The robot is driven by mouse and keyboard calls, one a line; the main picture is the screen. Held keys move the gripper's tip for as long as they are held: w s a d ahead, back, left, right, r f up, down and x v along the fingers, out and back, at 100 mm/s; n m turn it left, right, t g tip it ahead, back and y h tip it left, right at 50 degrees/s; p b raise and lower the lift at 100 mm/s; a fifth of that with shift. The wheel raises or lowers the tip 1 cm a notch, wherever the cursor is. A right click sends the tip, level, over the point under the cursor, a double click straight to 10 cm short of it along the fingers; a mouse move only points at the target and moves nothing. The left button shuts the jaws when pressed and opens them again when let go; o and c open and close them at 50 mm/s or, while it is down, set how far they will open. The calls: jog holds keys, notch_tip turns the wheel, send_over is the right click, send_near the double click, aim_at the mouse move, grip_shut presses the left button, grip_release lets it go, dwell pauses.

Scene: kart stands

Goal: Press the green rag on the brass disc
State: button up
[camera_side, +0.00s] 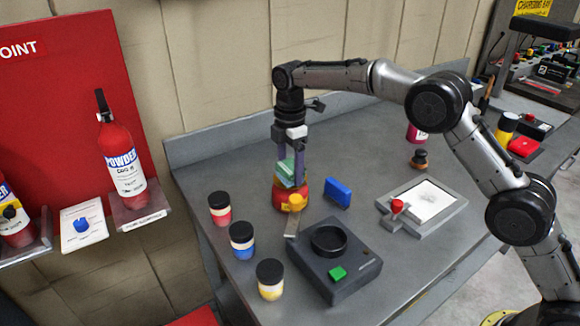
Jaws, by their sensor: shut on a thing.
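My gripper (289,178) points straight down at the back left of the grey table, its two fingers shut on the green rag (286,172). The rag is a pale green, folded block between the fingers. Directly below it is a round red container (281,197) with a yellow patch at its front. The rag is at or just above the top of this container; I cannot tell whether they touch. I cannot clearly make out a brass disc. A small dark-topped, brownish round piece (420,162) stands at the back right, but I cannot tell what it is.
A grey box (345,280) with a black ring and green button stands in front. A grey framed tray (428,202) lies to the right.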

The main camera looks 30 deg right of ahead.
aim_at(290, 166)
jog(key=shift+r, duration=3.5)
jog(key=s+d+f+m, duration=0.1)
jog(key=d+f+m, duration=0.1)
jog(key=d+m, duration=0.4)
jog(key=s+d+f+m, duration=0.2)
jog(key=d+m, duration=0.4)
jog(key=m, duration=0.5)
jog(key=shift+d+m, duration=0.25)
jog(key=shift+m, duration=0.05)
